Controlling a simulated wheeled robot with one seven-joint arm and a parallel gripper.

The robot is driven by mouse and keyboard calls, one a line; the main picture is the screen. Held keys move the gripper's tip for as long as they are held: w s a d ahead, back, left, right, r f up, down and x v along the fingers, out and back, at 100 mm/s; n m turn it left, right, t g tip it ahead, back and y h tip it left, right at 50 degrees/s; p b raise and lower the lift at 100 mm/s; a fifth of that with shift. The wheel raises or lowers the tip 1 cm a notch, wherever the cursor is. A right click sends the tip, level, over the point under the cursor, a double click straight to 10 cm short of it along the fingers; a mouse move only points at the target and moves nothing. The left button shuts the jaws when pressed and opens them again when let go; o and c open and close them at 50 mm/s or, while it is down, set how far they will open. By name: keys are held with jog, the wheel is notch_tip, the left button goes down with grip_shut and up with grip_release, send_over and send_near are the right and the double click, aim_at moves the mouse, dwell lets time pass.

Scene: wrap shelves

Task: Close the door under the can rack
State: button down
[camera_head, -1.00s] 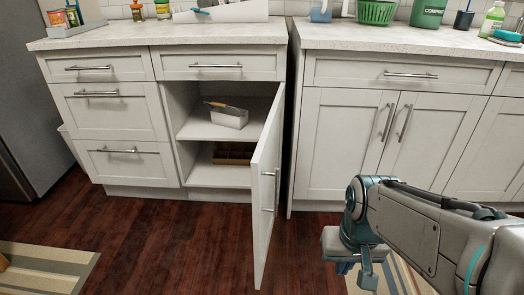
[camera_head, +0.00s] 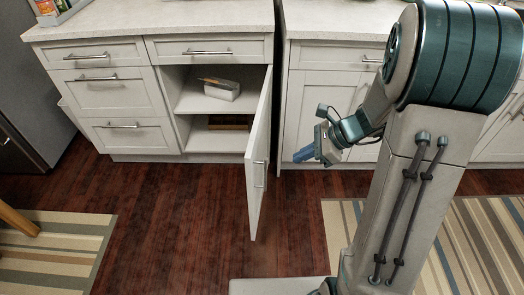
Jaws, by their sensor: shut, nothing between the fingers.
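The white cabinet door (camera_head: 258,160) stands wide open, hinged at the right side of its compartment and swung out toward me. A vertical metal handle (camera_head: 259,174) is on its face. The open cabinet (camera_head: 195,137) shows two shelf levels inside. My gripper (camera_head: 300,156) is shut and empty, to the right of the door, with its blue fingers pointing left toward the door's outer face. A gap shows between the fingertips and the door in this view. No can rack can be made out on the part of the counter in view.
A light box (camera_head: 220,90) lies on the upper shelf and a brown tray (camera_head: 228,123) on the lower. Closed drawers (camera_head: 122,96) are at the left. Striped rugs (camera_head: 65,250) lie at both sides, with bare wood floor (camera_head: 175,215) between.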

jog(key=b, duration=0.3)
send_near(251, 170)
jog(key=a+f, duration=0.1)
jog(key=f, duration=0.2)
jog(key=a+f, duration=0.1)
jog(key=f, duration=0.1)
jog(key=shift+w+a, duration=0.35)
jog(key=shift+w, duration=0.05)
jog(key=shift+w+a, duration=0.1)
jog(key=shift+a, duration=0.45)
